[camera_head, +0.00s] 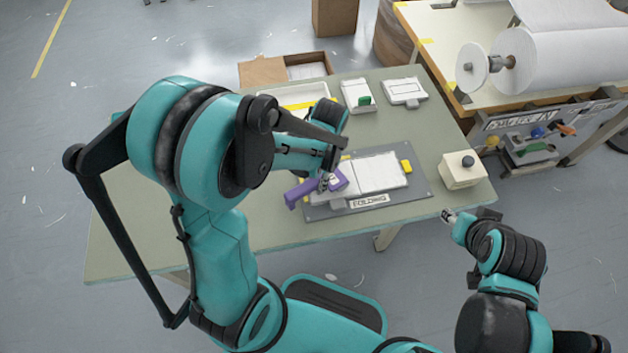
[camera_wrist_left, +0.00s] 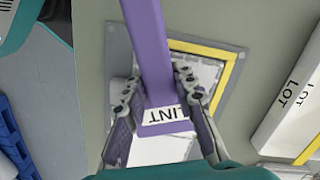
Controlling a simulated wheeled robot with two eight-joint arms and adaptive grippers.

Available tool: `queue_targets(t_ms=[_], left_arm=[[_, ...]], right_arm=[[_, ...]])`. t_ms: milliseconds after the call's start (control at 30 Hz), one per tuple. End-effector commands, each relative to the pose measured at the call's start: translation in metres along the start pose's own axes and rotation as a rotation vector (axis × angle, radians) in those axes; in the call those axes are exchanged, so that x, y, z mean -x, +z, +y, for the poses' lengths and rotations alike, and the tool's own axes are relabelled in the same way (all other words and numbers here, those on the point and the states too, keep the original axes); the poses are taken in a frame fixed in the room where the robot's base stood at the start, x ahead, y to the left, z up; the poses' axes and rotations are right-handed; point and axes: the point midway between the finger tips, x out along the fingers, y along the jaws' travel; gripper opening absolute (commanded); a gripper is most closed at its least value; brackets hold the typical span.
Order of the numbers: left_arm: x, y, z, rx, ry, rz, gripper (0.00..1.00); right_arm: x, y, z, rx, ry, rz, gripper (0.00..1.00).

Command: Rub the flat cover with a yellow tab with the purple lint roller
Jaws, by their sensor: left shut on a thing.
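The flat white cover (camera_head: 375,172) lies on a grey plate (camera_head: 420,187) labelled FOLDING, its yellow tab (camera_head: 406,166) at the right end. The purple lint roller (camera_head: 303,192) is at the plate's left side. My left gripper (camera_head: 326,181) is shut on it. In the left wrist view the roller (camera_wrist_left: 150,45), with a LINT label, sits between the two fingers (camera_wrist_left: 155,88). I cannot tell whether the roller touches the cover. My right gripper (camera_head: 449,215) is empty, off the table's front right edge; its jaw opening is too small to judge.
A cream box with a black knob (camera_head: 461,172) stands right of the plate. A shallow white tray (camera_head: 290,96), a holder with a green piece (camera_head: 358,96) and a white box (camera_head: 404,91) are along the back. The table (camera_head: 140,240) is clear at front left.

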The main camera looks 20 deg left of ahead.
Motion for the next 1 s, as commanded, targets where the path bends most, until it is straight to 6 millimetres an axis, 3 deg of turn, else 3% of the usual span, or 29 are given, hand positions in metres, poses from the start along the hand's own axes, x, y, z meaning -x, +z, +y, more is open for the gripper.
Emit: queue_targets(t_ms=[167,700,1000], left_arm=[[0.004,0.001,0.000,0.000,0.000,0.000,0.03],[0.059,0.007,0.000,0.000,0.000,0.000,0.03],[0.060,0.007,0.000,0.000,0.000,0.000,0.03]], right_arm=[[0.003,-0.002,0.000,0.000,0.000,0.000,0.40],[0.038,-0.027,0.000,0.000,0.000,0.000,0.40],[0.038,-0.027,0.000,0.000,0.000,0.000,0.40]])
